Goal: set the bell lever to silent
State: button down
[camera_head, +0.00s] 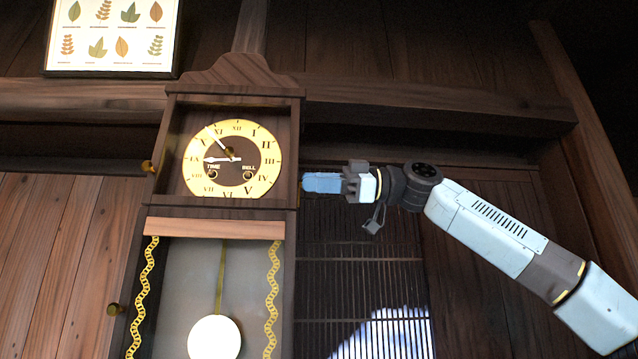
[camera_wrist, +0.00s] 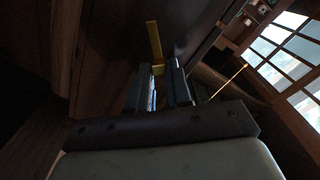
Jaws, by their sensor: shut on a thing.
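A dark wooden wall clock (camera_head: 235,75) hangs left of the middle in the head view, with a gold dial reading TIME and BELL (camera_head: 238,180). My gripper (camera_head: 306,182) reaches in from the right, its blue fingers at the right side of the clock case, at dial height. In the wrist view my gripper (camera_wrist: 159,78) is shut on the bell lever (camera_wrist: 154,40), a thin brass bar beyond the fingertips. Its lower end shows between the fingers. The lever is hidden from the head view, and I see no marking of its setting.
A framed leaf chart (camera_head: 114,36) is above left. A slatted screen (camera_head: 360,270) is below my arm. Brass knobs (camera_head: 148,167) stick out on the clock's left edge. Bright windows (camera_wrist: 295,50) show at right in the wrist view.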

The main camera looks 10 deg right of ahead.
jog(key=shift+s+a, duration=0.1)
dwell(0.4)
jog(key=c, duration=1)
grip_release()
jog(key=shift+c, duration=0.2)
jog(key=d, duration=1.4)
jog(key=shift+s, duration=0.2)
jog(key=shift+f, duration=0.1)
